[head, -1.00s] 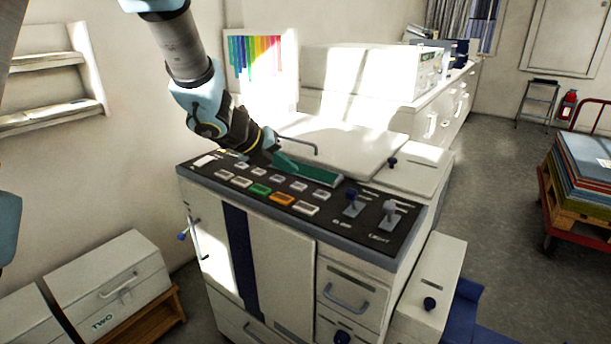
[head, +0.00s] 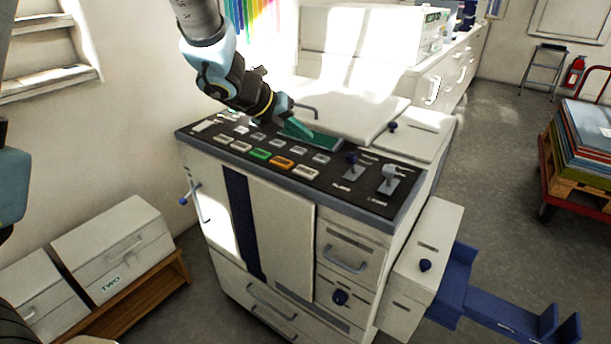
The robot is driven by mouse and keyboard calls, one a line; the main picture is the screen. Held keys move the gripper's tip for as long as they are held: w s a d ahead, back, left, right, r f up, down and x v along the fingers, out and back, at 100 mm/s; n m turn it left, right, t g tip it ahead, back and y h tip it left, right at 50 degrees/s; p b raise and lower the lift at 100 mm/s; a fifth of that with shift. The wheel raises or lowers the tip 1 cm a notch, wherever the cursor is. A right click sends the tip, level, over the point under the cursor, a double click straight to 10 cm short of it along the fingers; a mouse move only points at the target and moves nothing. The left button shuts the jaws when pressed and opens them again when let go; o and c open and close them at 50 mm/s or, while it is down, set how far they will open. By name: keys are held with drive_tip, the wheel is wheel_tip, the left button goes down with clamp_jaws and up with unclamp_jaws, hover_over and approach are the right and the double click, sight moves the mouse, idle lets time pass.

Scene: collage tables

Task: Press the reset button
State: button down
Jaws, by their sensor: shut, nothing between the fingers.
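The control panel (head: 225,152) is the dark sloping top of a white machine. It carries rows of pale buttons, with one green button (head: 260,155) and one orange button (head: 282,163) in the front row. Button labels are too small to read, so I cannot tell which is reset. My gripper (head: 290,120) is over the back of the panel, behind the coloured buttons and near a green display (head: 325,141). It is shut and empty. Its tips are small and partly merge with the display, so contact is unclear.
Two levers (head: 389,179) stand at the panel's right end. A raised white lid (head: 350,115) with a handle lies behind the panel. White boxes (head: 120,250) sit on a low wooden stand at left. A blue tray (head: 500,310) sticks out at lower right. Open floor lies at right.

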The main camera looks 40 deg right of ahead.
sight(302, 173)
wheel_tip(302, 173, down, 7)
drive_tip(key=b, duration=0.5)
drive_tip(key=shift+r, duration=0.2)
drive_tip(key=shift+f, duration=0.1)
idle(1.5)
drive_tip(key=shift+f+b, duration=0.3)
drive_tip(key=shift+b, duration=0.1)
drive_tip(key=shift+f+b, duration=0.4)
idle(0.4)
drive_tip(key=shift+r, duration=0.15)
drive_tip(key=shift+r+p, duration=0.65)
drive_tip(key=shift+p, duration=0.05)
drive_tip(key=shift+r, duration=0.1)
wheel_tip(302, 173, up, 5)
drive_tip(key=p, duration=0.4)
